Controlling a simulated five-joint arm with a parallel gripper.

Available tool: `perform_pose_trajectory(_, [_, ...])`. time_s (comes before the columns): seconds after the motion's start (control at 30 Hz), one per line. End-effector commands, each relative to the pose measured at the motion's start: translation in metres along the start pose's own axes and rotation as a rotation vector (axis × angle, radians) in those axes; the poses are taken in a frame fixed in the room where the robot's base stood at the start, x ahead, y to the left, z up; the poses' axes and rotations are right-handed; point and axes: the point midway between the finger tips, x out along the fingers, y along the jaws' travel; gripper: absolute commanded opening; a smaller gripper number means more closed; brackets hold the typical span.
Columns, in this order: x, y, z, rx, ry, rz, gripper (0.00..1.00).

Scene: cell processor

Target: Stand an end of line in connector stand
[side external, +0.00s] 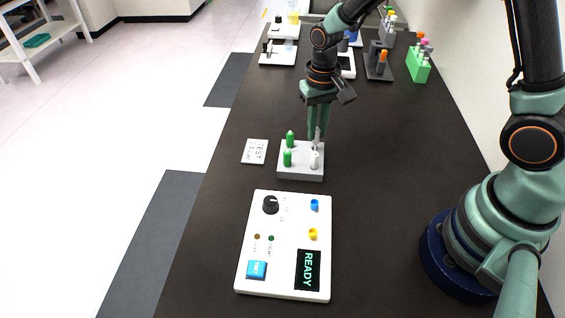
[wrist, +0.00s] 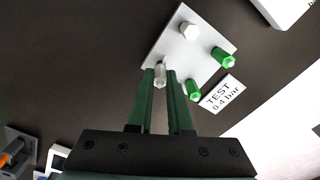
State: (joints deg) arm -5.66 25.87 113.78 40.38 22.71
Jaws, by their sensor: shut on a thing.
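The connector stand is a light grey block (side external: 301,174) in the middle of the table, also in the wrist view (wrist: 205,45). Two green connectors (side external: 290,138) (side external: 287,158) stand on its left side. A white connector (side external: 314,161) stands at its near right corner. My gripper (side external: 316,138) points down over the far right corner, its fingers shut on a pale line end (wrist: 160,74). The line end's tip shows between the fingertips at the stand's edge. I cannot tell whether it is seated in the stand or just above it.
A white TEST card (side external: 255,151) lies left of the stand. A white control box (side external: 284,280) with a dial, blue and yellow ports and a READY screen (side external: 309,270) is nearer. A green rack (side external: 418,66) stands at the far right. Table right of the stand is clear.

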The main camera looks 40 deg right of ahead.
Motion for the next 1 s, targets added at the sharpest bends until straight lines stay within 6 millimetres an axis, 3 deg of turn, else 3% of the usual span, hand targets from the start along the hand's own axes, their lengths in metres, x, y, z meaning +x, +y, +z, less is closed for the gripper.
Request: perform_pose_trajectory(1.0, [0.013, 0.000, 0.000, -0.001, 0.000, 0.000, 0.00])
